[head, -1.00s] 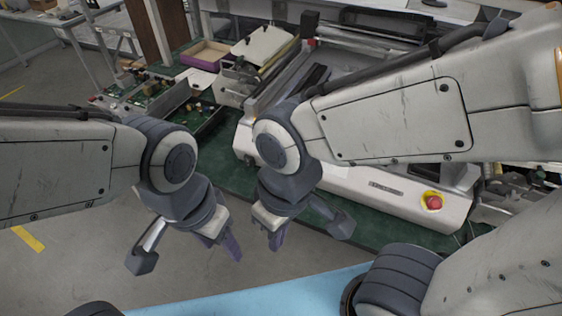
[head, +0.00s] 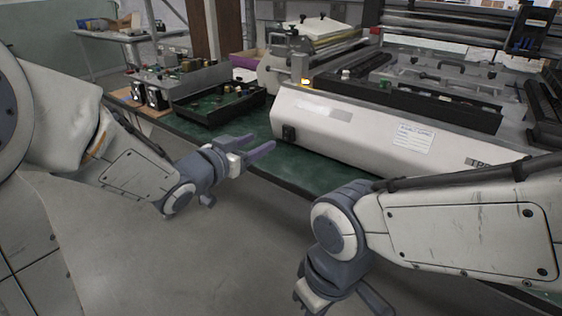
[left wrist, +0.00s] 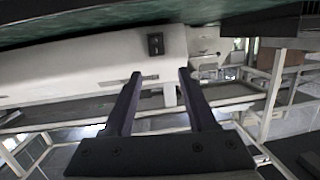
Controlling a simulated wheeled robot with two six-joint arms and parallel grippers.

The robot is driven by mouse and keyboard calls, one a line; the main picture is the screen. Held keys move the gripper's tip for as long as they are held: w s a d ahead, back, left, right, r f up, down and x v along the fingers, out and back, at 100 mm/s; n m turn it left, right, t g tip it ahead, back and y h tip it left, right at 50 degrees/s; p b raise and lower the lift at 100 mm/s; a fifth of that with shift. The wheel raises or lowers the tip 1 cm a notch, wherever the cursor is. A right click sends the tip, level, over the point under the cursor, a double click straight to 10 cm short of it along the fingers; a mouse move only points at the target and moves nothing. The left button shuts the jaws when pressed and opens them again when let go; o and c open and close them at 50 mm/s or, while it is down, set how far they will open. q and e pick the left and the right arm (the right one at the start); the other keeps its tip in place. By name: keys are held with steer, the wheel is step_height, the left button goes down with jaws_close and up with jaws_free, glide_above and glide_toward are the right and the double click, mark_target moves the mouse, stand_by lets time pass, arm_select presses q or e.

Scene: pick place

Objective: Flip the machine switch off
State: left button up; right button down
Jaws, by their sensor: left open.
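The machine (head: 350,128) is a long white body on a green-topped bench. Its switch (head: 289,133) is a small black block low at the left end of the front face. The switch also shows in the left wrist view (left wrist: 155,44), ahead of and between the fingertips; whether it is on or off is too small to tell. My left gripper (head: 263,141) is open and empty, just left of the switch and apart from it. Its two fingers also show in the left wrist view (left wrist: 160,74). My right gripper's body (head: 312,297) is at the bottom edge, its fingers cut off.
A paper label (head: 413,138) is on the machine's front. The grey floor in front of the bench is clear.

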mark_target(286, 131)
arm_select(q)
steer(key=w+d+b, duration=0.1)
steer(key=w, duration=0.1)
steer(key=w+d+f+h+b, duration=0.1)
steer(key=w+d+b, duration=0.1)
steer(key=w, duration=0.1)
steer(key=w+d+f+h+b, duration=0.1)
steer(key=w+d+b, duration=0.1)
steer(key=w, duration=0.1)
steer(key=shift+w+d+f+m+t, duration=0.25)
steer(key=shift+m+t, duration=0.15)
arm_select(e)
step_height(286, 131, down, 7)
steer(key=shift+f, duration=0.2)
arm_select(q)
jaws_close()
